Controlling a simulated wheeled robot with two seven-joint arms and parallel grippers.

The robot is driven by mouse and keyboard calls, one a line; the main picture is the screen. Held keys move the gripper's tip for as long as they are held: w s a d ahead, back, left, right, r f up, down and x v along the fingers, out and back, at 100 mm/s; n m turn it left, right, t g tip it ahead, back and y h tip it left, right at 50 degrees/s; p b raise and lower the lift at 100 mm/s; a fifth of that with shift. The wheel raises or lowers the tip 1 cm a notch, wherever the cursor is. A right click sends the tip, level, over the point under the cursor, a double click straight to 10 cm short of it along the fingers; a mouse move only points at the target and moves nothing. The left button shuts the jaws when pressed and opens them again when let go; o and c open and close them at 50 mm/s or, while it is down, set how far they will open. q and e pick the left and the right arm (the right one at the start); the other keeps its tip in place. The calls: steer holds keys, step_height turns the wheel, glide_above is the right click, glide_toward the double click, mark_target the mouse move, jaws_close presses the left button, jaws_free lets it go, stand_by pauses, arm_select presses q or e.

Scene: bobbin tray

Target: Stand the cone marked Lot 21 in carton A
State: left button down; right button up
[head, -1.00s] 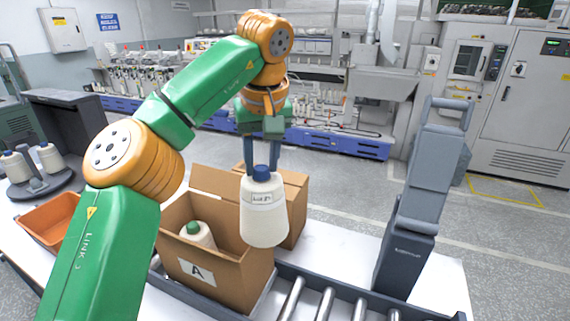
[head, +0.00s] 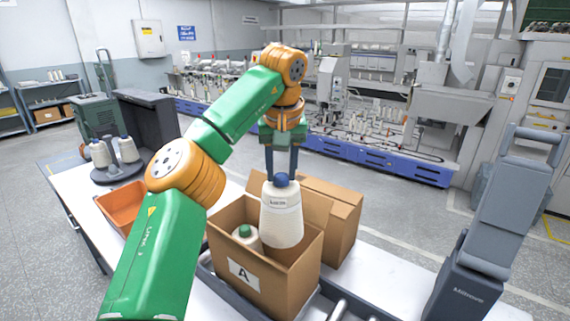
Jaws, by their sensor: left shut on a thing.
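The cone (head: 282,222) is white with a blue tip and a small label that seems to read Lot 21. My left gripper (head: 282,176) is shut on its blue tip and holds it upright, hanging over the right part of the opening of carton A (head: 298,284). My right gripper is not in view.
Another brown carton (head: 342,226) stands just behind carton A. An orange bin (head: 122,205) and a dark stand with two cones (head: 118,170) are at left. A grey upright device (head: 478,240) stands at right. Rollers run beside carton A.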

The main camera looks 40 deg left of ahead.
mark_target(282, 228)
arm_select(q)
step_height(282, 228, down, 10)
steer(key=shift+s+r, duration=0.1)
steer(key=shift+r, duration=0.1)
step_height(282, 228, down, 11)
steer(key=b, duration=0.7)
steer(key=shift+c, duration=2)
jaws_free()
steer(key=b+v, duration=0.1)
steer(key=v, duration=0.6)
steer(key=shift+d+r, duration=0.1)
steer(key=shift+d, duration=0.05)
